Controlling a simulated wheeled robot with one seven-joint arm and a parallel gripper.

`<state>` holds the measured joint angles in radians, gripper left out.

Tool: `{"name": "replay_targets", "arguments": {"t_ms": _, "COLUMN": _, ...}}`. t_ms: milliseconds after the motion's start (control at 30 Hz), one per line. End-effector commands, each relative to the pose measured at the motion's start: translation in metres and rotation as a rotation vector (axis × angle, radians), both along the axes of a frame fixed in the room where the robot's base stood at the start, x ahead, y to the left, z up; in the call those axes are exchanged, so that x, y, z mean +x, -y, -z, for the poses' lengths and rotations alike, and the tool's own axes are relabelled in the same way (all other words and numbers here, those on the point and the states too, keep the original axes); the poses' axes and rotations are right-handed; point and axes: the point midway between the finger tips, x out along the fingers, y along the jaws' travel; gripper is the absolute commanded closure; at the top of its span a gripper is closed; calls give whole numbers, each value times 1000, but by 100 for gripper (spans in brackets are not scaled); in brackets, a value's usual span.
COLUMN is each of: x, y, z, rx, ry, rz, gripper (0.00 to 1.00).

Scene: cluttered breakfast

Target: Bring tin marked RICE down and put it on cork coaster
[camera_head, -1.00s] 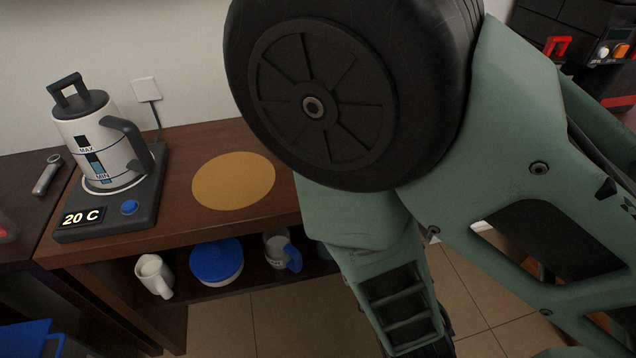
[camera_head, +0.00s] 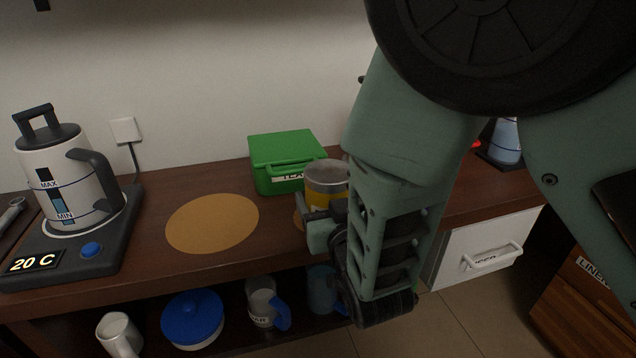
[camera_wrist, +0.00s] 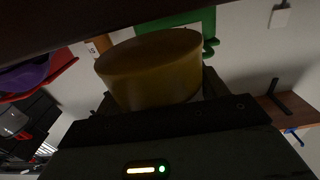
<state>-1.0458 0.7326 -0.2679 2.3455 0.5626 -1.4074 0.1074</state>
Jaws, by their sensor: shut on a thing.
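My gripper (camera_head: 328,222) is shut on a tin (camera_head: 326,177) with a grey top and a yellow band. The tin is upright over the wooden counter, in front of the green box. In the wrist view the same tin (camera_wrist: 150,72) fills the space between the fingers; no RICE lettering shows on it. A large flat tan disc (camera_head: 213,223), cork-like, lies bare on the counter to the left. I cannot tell which is the cork coaster, or whether the tin touches anything below.
A green lidded box (camera_head: 286,150) stands right behind the tin. A kettle (camera_head: 66,180) stands on its base at the left. The shelf below holds a blue-lidded bowl (camera_head: 193,316) and several mugs. A white drawer (camera_head: 480,250) is at the right.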

Motion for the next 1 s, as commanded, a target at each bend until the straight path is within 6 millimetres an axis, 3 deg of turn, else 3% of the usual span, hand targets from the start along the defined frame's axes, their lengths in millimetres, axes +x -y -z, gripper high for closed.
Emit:
{"name": "replay_targets", "arguments": {"t_ms": 167, "x": 14, "y": -3, "z": 0, "rx": 0, "ry": 1, "rz": 2, "gripper": 53}}
{"name": "replay_targets", "arguments": {"t_ms": 367, "x": 46, "y": -13, "z": 0, "rx": 1, "ry": 2, "rz": 2, "gripper": 53}}
{"name": "replay_targets", "arguments": {"t_ms": 467, "x": 43, "y": -12, "z": 15, "rx": -3, "ry": -1, "rz": 0, "gripper": 53}}
{"name": "replay_targets", "arguments": {"t_ms": 867, "x": 43, "y": -12, "z": 19, "rx": 0, "ry": 0, "rz": 1, "gripper": 53}}
{"name": "replay_targets", "arguments": {"t_ms": 900, "x": 43, "y": -12, "z": 17, "rx": 0, "ry": 0, "rz": 1, "gripper": 17}}
{"name": "replay_targets", "arguments": {"t_ms": 933, "x": 43, "y": -12, "z": 17, "rx": 0, "ry": 0, "rz": 1, "gripper": 9}}
{"name": "replay_targets", "arguments": {"t_ms": 1000, "x": 43, "y": -12, "z": 17, "rx": 0, "ry": 0, "rz": 1, "gripper": 7}}
